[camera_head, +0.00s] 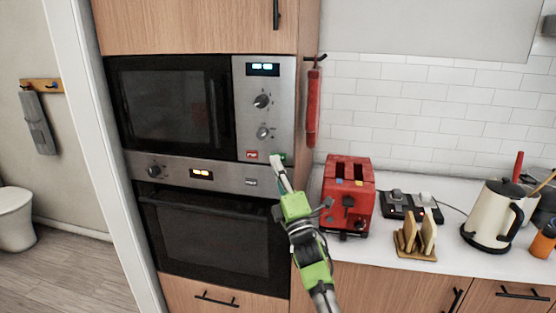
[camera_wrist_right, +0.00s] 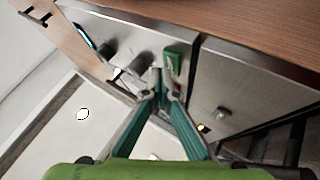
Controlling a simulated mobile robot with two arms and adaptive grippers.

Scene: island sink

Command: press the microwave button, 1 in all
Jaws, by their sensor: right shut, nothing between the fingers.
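The microwave (camera_head: 170,105) is built into the wooden cabinet, with a steel control panel (camera_head: 282,90) on its right side. The panel has a lit display, two knobs, a red button (camera_head: 251,155) and a green button (camera_head: 283,156) along its bottom. My right gripper (camera_head: 277,161) is shut and empty, its tips in front of the panel's lower right, just left of the green button and partly over it. In the wrist view, my right gripper (camera_wrist_right: 161,82) points at the panel close beside the green button (camera_wrist_right: 173,60). I cannot tell whether it touches. My left gripper is not in view.
An oven (camera_head: 215,230) sits below the microwave. On the white counter right of my arm are a red toaster (camera_head: 348,190), a toast rack (camera_head: 416,240) and a kettle (camera_head: 490,215). A red object (camera_head: 313,105) hangs beside the cabinet.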

